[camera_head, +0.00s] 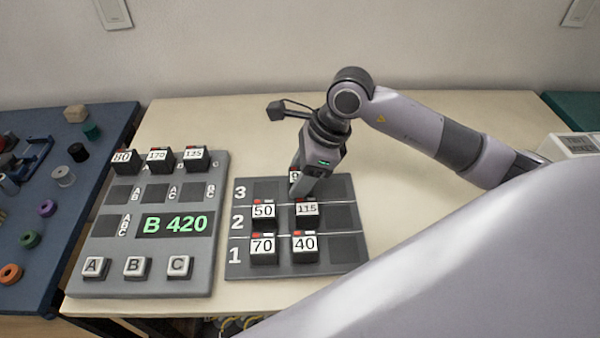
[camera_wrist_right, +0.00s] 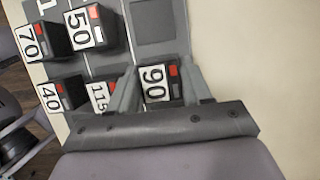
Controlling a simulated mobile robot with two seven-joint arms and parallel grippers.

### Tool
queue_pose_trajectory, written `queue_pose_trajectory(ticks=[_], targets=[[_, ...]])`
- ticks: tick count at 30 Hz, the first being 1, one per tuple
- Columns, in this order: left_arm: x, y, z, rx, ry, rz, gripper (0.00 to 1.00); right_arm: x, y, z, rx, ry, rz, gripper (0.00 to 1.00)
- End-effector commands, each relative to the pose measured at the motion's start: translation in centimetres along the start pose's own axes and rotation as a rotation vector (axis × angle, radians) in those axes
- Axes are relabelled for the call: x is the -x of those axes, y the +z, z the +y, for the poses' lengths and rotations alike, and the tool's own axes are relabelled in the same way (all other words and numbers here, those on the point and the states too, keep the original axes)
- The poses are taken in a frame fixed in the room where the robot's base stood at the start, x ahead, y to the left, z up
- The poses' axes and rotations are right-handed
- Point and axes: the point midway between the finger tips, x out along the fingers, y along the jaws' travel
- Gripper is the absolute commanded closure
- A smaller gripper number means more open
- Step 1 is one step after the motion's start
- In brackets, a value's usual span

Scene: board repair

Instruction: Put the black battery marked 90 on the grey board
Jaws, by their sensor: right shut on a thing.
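The black battery marked 90 (camera_wrist_right: 155,82) is between the fingers of my right gripper (camera_head: 300,188), which is shut on it. In the head view the gripper largely hides this battery, at row 3, middle column of the dark numbered rack (camera_head: 352,262). I cannot tell whether it still touches the rack. The grey board (camera_head: 85,285) lies left of the rack, with a green "B 420" display (camera_head: 176,224). Batteries 80 (camera_head: 124,161), 170 (camera_head: 159,160) and 135 (camera_head: 196,158) stand along its top. Square dark pads below them are empty. My left gripper is not in view.
On the rack, batteries 50 (camera_head: 263,213) and 115 (camera_head: 306,213) stand in row 2, and 70 (camera_head: 263,248) and 40 (camera_head: 304,247) in row 1. Buttons A, B and C line the board's front. A blue table (camera_head: 50,240) with spools is at left.

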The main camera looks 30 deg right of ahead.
Motion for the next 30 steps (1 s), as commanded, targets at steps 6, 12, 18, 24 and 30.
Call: queue_pose_trajectory(ticks=[6, 12, 18, 24, 30], targets=[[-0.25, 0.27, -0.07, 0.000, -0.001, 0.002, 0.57, -0.35, -0.15, -0.03, 0.000, -0.001, -0.001, 0.84], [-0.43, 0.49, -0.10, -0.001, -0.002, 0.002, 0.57, -0.63, -0.26, -0.03, 0.000, -0.001, -0.001, 0.84], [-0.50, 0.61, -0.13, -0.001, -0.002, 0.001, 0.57, -0.73, -0.31, -0.04, 0.000, -0.001, -0.001, 0.35], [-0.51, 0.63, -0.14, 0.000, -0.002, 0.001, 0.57, -0.75, -0.32, -0.02, 0.000, -0.001, 0.000, 0.21], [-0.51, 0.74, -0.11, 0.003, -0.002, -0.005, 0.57, -0.78, -0.34, 0.00, 0.000, 0.000, 0.001, 0.21]])
